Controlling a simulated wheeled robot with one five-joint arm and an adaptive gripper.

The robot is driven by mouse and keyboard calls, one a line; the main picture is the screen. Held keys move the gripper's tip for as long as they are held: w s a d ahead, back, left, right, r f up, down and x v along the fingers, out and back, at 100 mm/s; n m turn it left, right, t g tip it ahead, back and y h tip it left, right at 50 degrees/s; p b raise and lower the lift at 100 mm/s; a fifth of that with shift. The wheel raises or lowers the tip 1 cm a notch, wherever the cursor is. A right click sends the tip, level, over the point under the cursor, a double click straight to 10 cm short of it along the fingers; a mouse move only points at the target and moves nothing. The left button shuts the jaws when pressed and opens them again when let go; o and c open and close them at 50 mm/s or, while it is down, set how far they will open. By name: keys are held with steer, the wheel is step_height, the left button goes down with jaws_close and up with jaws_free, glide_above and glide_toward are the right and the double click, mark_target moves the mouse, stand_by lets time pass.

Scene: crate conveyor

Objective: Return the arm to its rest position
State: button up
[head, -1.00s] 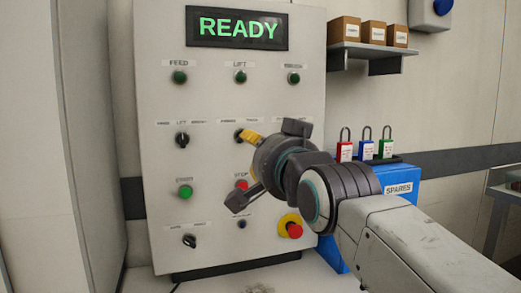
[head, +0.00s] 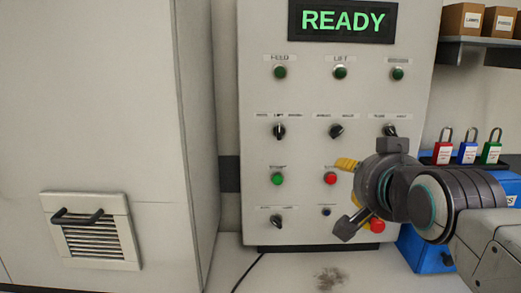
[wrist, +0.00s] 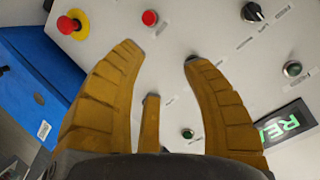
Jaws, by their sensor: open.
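My gripper (head: 347,164) is in front of the lower right of the control panel (head: 262,215) in the head view, with my arm reaching in from the right. In the wrist view my gripper's yellow fingers (wrist: 160,58) are spread apart with nothing between them. The panel's face shows behind them, with the red emergency button on its yellow ring (wrist: 72,22), a red button (wrist: 150,18) and a black knob (wrist: 254,12). I cannot tell the exact gap between fingertips and panel. The panel's display (head: 343,20) reads READY in green.
A blue box (head: 428,256) stands right of the panel, partly behind my arm, with red, blue and green padlocks (head: 466,151) above it. A shelf (head: 480,42) with small boxes is at the upper right. A grey cabinet with a vent (head: 95,232) fills the left.

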steer(key=s+f+n+g+p, duration=0.2)
steer(key=s+n+g+p, duration=0.4)
steer(key=s+p, duration=1.4)
steer(key=g+p, duration=0.3)
steer(key=g, duration=0.1)
steer(key=shift+s+n+g, duration=0.3)
steer(key=shift+s+g, duration=0.1)
